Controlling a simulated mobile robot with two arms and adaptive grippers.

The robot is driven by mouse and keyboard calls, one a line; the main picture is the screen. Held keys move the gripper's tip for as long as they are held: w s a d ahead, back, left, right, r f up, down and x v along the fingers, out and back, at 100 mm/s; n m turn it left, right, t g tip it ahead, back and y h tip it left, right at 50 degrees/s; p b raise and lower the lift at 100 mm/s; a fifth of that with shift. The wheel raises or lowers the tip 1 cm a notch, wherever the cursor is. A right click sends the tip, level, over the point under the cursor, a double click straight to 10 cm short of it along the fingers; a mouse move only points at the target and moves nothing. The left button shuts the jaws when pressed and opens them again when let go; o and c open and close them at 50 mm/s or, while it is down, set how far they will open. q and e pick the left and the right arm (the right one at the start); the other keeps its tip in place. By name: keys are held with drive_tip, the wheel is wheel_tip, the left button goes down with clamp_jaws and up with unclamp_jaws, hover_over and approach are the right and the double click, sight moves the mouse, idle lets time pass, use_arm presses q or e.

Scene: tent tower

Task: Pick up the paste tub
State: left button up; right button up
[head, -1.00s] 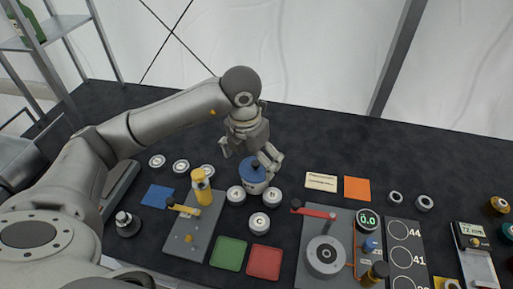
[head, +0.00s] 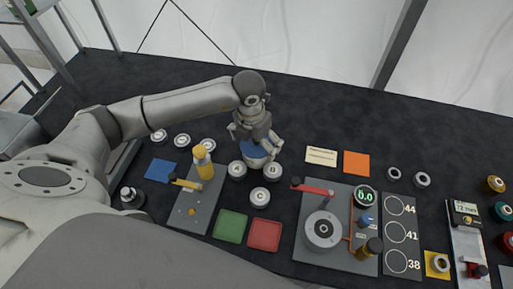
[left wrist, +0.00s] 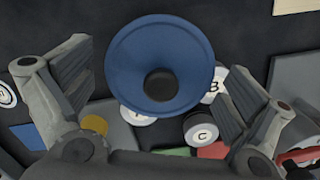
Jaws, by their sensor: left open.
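My left gripper (head: 257,142) is open and comes down over the tub from behind. In the left wrist view its two fingers stand either side of the lid, with visible gaps; I see no contact. My right gripper is not in view.
Lettered white discs (head: 237,170) crowd the tub's near side. Green (head: 230,226) and red (head: 265,235) squares lie in front. A device with a dial (head: 323,230) is at right. The table behind is clear.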

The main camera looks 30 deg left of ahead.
use_arm(q)
drive_tip(key=shift+f, duration=0.8)
drive_tip(key=shift+w+f, duration=0.15)
drive_tip(key=c, duration=1.1)
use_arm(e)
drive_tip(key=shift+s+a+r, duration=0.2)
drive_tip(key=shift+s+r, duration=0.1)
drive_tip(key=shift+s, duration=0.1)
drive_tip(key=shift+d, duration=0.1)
use_arm(q)
drive_tip(key=shift+r, duration=0.7)
drive_tip(key=s+r+b, duration=0.1)
drive_tip(key=r, duration=0.1)
drive_tip(key=s+d+r+b, duration=0.1)
drive_tip(key=r, duration=0.1)
drive_tip(key=s+d+r+b, duration=0.1)
drive_tip(key=r, duration=0.1)
drive_tip(key=shift+s+d+r, duration=0.2)
drive_tip(key=shift+s+r, duration=0.15)
drive_tip(key=s+d+r+b, duration=0.2)
drive_tip(key=s+d+r, duration=0.2)
drive_tip(key=s, duration=0.4)
drive_tip(key=shift+s+d+r, duration=0.25)
drive_tip(key=shift+d+r, duration=0.05)
drive_tip(key=shift+r, duration=0.2)
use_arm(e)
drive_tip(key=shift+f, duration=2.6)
